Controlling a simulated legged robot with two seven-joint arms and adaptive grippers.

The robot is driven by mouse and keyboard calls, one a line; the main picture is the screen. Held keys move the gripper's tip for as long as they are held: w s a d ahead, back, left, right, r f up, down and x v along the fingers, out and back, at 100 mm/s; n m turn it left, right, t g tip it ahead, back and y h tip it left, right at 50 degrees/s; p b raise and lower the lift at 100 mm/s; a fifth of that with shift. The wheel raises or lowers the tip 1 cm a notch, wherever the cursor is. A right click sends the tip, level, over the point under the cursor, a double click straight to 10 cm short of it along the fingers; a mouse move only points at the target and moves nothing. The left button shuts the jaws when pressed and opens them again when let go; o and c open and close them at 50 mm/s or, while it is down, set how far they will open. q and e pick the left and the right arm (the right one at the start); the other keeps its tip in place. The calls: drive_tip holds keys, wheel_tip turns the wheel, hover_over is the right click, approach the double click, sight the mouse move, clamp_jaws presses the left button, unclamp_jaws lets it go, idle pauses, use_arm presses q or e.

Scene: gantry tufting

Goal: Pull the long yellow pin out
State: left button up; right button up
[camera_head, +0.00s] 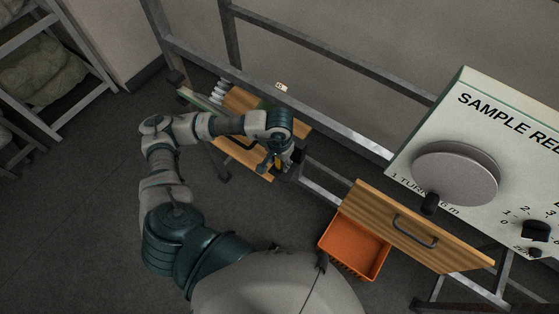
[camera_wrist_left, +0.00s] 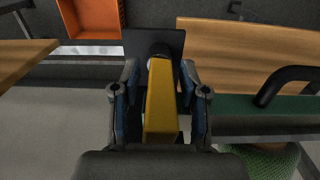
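The yellow pin (camera_wrist_left: 162,100) shows in the left wrist view as a long yellow handle running away from me to a dark plate (camera_wrist_left: 170,42). My left gripper (camera_wrist_left: 160,78) has one finger on each side of the handle. A narrow gap shows between each finger and the handle, so it looks open around the pin. The pin's far end is hidden. My right gripper is not in view.
An orange bin (camera_head: 354,246) sits beside a wooden drawer front with a dark handle (camera_head: 414,232). A panel with a grey dial (camera_head: 456,172) stands at the right. Metal rails (camera_head: 340,137) run behind my left gripper. A shelf (camera_head: 50,70) stands at far left; floor between is clear.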

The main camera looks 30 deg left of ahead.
use_arm(q)
clamp_jaws()
drive_tip(key=shift+r, duration=0.15)
drive_tip(key=shift+r+p, duration=0.7)
drive_tip(key=shift+r, duration=1.3)
